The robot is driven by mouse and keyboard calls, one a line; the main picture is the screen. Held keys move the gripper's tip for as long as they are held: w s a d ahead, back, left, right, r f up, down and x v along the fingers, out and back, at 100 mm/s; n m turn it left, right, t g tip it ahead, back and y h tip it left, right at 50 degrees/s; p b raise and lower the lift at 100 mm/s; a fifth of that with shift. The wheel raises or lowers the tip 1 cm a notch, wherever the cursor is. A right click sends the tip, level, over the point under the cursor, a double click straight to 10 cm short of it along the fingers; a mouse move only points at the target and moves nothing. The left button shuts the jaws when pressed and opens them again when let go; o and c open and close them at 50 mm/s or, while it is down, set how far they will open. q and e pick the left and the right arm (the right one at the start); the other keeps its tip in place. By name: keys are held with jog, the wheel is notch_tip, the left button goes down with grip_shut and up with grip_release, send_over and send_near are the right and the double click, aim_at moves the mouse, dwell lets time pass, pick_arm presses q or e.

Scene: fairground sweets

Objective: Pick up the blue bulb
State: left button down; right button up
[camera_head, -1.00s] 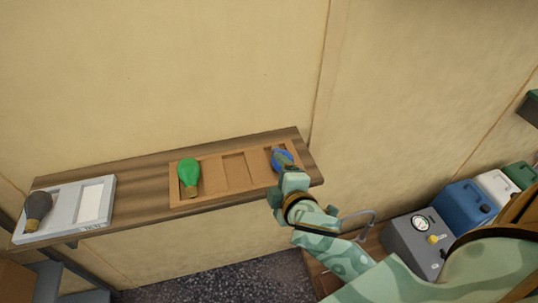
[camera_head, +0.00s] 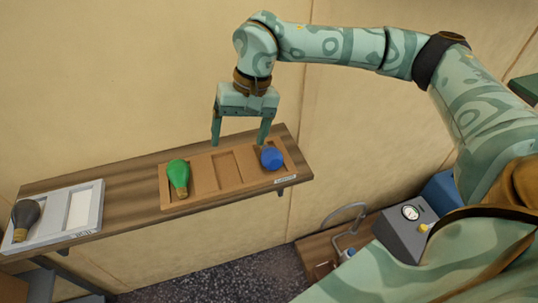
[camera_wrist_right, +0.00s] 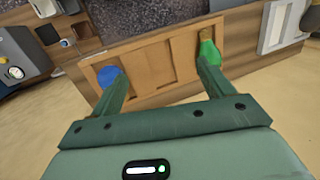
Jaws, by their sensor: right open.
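The blue bulb (camera_head: 271,158) lies in the right-end compartment of a wooden tray (camera_head: 217,198) on the wall shelf. My right gripper (camera_head: 239,141) hangs above the tray, fingers pointing down, open and empty. It is up and to the left of the blue bulb in the head view. In the right wrist view the blue bulb (camera_wrist_right: 109,76) shows beside the left finger, partly covered by it, and the open gripper (camera_wrist_right: 162,72) spans the tray's middle. My left gripper is not in view.
A green bulb (camera_head: 178,175) lies in the tray's left compartment; the middle compartments look empty. A dark bulb (camera_head: 24,216) lies in a white tray (camera_head: 92,222) at the shelf's left end. A grey gauge box (camera_head: 403,232) stands lower right. The wall is close behind.

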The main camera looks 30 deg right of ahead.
jog(key=d+r+h, duration=0.3)
jog(key=d, duration=0.6)
jog(key=b, duration=0.1)
send_near(273, 152)
notch_tip(273, 152, down, 5)
jog(key=shift+f, duration=0.25)
jog(key=f, duration=0.5)
jog(key=shift+a+f, duration=0.2)
jog(key=shift+f, duration=0.2)
jog(key=c, duration=0.9)
